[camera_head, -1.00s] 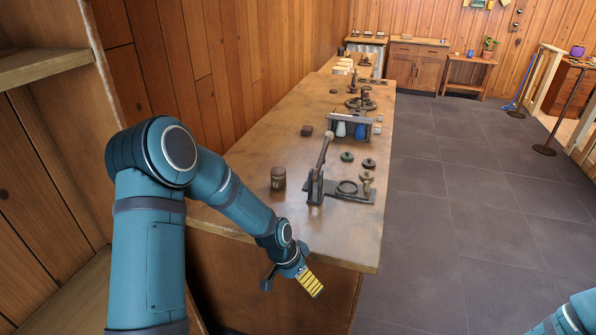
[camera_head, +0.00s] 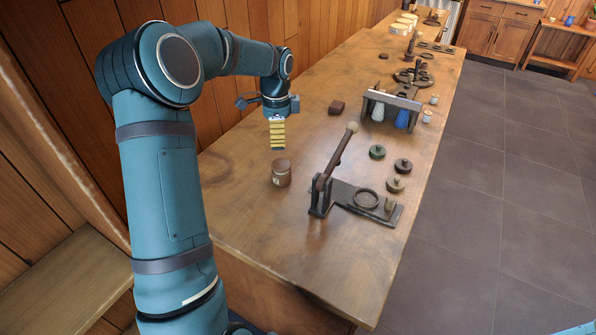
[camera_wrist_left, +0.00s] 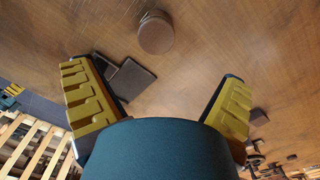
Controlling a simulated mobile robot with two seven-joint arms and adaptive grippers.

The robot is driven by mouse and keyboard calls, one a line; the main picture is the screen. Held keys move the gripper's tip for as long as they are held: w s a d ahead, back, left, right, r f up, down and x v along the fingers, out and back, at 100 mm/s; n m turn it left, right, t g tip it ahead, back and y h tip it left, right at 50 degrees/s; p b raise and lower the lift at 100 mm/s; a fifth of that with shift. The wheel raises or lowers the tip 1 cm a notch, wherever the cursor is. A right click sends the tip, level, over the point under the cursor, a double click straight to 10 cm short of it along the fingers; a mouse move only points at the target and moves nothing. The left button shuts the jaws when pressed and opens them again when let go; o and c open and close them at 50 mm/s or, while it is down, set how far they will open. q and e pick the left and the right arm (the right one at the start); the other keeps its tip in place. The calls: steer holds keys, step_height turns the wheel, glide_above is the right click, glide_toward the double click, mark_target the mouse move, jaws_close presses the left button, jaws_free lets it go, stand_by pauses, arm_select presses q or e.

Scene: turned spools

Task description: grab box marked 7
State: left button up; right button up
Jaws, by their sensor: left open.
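A small round brown box (camera_head: 281,173) with a pale mark on its side stands on the workbench; the mark is too small for me to read as a 7. My left gripper (camera_head: 277,140) hangs above and just behind it, fingers pointing down, apart from it. In the left wrist view the gripper (camera_wrist_left: 158,105) is open and empty, its yellow-padded fingers spread wide. A round brown lid (camera_wrist_left: 156,33), apparently the same box, shows beyond the fingertips. My right gripper is out of view.
A lever press (camera_head: 335,170) on a dark base stands right of the box, with several small round spools near it. A rack (camera_head: 392,98) holds white and blue items. The bench (camera_head: 240,210) is clear left of the box.

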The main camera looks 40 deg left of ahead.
mark_target(280, 163)
arm_select(q)
step_height(280, 163, down, 9)
steer(key=shift+s+r+b, duration=0.1)
steer(key=shift+b, duration=0.75)
steer(key=f, duration=0.1)
steer(key=f+b, duration=0.1)
steer(key=f, duration=0.1)
steer(key=d+f, duration=0.1)
steer(key=f, duration=0.1)
steer(key=c, duration=1.2)
